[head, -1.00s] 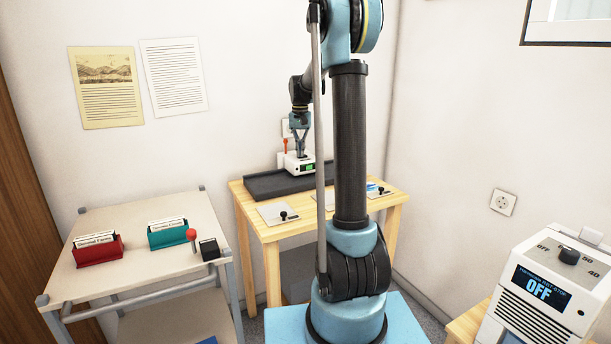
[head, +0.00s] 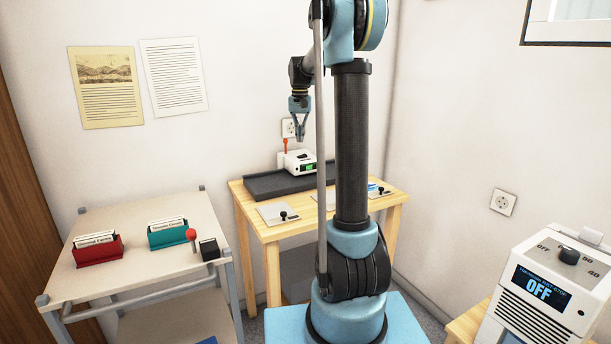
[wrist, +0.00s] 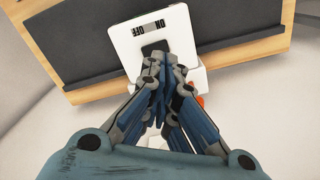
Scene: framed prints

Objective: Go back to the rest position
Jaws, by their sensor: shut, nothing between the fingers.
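My gripper (head: 300,136) hangs pointing down above the wooden table, in front of the wall socket. Its fingers are shut and empty. Below it a small white device (head: 299,162) with a green display and a red-orange lever sits at the dark tray, and there is a gap between the fingertips and the device. In the wrist view the shut fingers (wrist: 163,90) overlap the white device (wrist: 131,45), where a black rocker with ON/OFF lettering shows; part of the device is hidden behind the fingers.
The wooden table (head: 247,206) bears the dark tray (head: 268,187) and several flat plates with black knobs. A cart (head: 142,275) at left holds red and teal card boxes and a red-knobbed lever. A white unit (head: 545,290) reading OFF stands at right. Open air surrounds my gripper.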

